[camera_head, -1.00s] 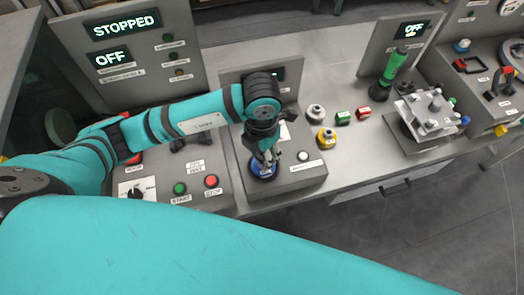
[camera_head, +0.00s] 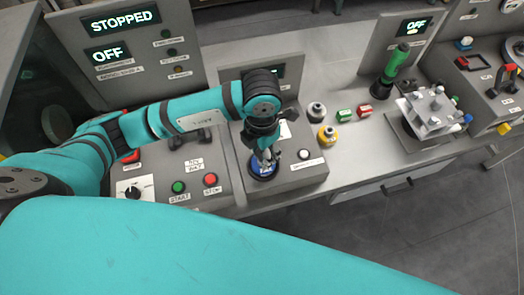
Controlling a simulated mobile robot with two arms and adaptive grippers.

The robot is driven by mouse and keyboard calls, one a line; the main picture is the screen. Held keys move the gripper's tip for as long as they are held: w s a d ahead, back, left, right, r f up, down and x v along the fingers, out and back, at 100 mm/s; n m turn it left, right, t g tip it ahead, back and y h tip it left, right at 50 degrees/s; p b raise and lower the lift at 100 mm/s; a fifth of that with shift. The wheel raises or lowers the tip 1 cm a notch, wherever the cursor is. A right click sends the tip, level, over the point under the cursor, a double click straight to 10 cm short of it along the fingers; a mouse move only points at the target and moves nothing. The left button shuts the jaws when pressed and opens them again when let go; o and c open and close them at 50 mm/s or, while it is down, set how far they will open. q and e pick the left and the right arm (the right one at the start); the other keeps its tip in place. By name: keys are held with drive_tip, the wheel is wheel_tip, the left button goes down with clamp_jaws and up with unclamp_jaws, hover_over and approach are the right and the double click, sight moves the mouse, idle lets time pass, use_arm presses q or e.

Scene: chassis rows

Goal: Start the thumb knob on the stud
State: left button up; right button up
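My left gripper (camera_head: 266,156) points down over a grey box (camera_head: 312,178) with a sloped top, in the middle of the head view. Its fingertips are at a round blue knob-like part (camera_head: 263,171) with a small light label, near the front left of that box. The fingers are small and partly covered by the wrist, so I cannot tell whether they grip the blue part or only touch it. A stud is not visible; anything under the blue part is hidden. My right gripper is not in view; a large teal arm link of mine fills the bottom.
A green-handled tool (camera_head: 397,61) and a metal fixture (camera_head: 431,108) stand farther right. A control panel (camera_head: 204,188) is at left.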

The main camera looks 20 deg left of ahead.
use_arm(q)
drive_tip(key=m+b, duration=0.3)
drive_tip(key=shift+f+m, duration=0.15)
drive_tip(key=shift+m, duration=0.55)
drive_tip(key=shift+m+b, duration=0.4)
drive_tip(key=shift+b, duration=0.35)
drive_tip(key=shift+w+m+b, duration=0.1)
drive_tip(key=shift+m+b, duration=0.9)
drive_tip(key=shift+m, duration=0.1)
drive_tip(key=shift+a+m+b, duration=0.1)
drive_tip(key=shift+m+b, duration=0.6)
drive_tip(key=shift+b, duration=0.05)
drive_tip(key=shift+m, duration=0.4)
